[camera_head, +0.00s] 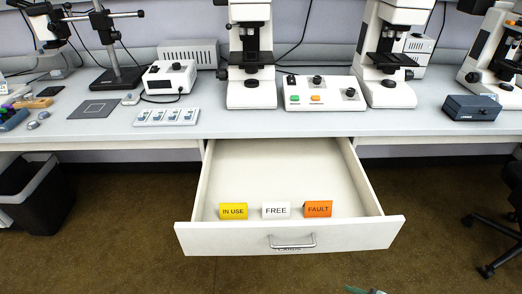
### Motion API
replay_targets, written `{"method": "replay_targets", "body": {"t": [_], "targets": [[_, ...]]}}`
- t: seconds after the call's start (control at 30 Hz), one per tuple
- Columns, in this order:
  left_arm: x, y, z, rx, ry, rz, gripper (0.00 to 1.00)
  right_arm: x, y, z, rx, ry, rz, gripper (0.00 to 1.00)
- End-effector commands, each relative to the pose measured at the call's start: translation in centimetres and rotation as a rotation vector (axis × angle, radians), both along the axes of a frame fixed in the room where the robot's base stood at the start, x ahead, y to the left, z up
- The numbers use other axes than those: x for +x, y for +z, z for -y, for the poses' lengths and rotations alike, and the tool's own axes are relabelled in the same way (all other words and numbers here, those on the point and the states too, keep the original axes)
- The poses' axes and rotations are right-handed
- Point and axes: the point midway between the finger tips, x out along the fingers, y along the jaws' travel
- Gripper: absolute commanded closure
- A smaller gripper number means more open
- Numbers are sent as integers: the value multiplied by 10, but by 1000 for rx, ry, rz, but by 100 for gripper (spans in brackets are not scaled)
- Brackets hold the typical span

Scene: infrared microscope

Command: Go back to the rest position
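The drawer (220,236) under the bench is pulled open, with a metal handle (292,241) on its white front. Inside, near the front, stand three small signs side by side: a yellow IN USE sign (233,211), a white FREE sign (276,210) and an orange FAULT sign (318,209). The rest of the drawer floor is empty. My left gripper is not in view. A small teal and pale piece at the bottom edge, right of centre, may be the tip of my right gripper (365,291); its opening is cut off. Nothing touches the drawer.
The bench (230,124) carries several white microscopes (251,93), a control box (323,94) with buttons, a slide tray (166,117) and a dark blue box (472,107). A black bin (38,200) stands at left, a black chair (505,225) at right. Floor before the drawer looks clear.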

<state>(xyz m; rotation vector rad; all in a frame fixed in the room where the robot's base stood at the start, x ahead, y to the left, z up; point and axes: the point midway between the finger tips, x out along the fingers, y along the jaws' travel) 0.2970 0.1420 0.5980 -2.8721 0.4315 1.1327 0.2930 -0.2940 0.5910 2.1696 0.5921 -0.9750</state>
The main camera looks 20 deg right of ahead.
Motion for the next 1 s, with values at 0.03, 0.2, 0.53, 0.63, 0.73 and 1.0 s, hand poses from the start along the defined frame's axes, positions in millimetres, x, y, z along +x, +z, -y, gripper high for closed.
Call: {"method": "replay_targets", "body": {"t": [0.03, 0.2, 0.53, 0.63, 0.73, 1.0], "targets": [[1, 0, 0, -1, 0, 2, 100, -1, -2, -11, 42, -34, 2, 58], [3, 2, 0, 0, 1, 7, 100, -5, -7, -51, 185, -144, 1, 58], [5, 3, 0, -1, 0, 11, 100, 2, 1, -129, 468, -365, 1, 58], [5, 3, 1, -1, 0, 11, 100, 6, 7, -148, 538, -420, 1, 58], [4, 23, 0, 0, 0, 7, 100, 6, 27, -151, 556, -441, 3, 58], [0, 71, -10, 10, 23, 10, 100, 2, 74, -142, 546, -459, 8, 58]]}}
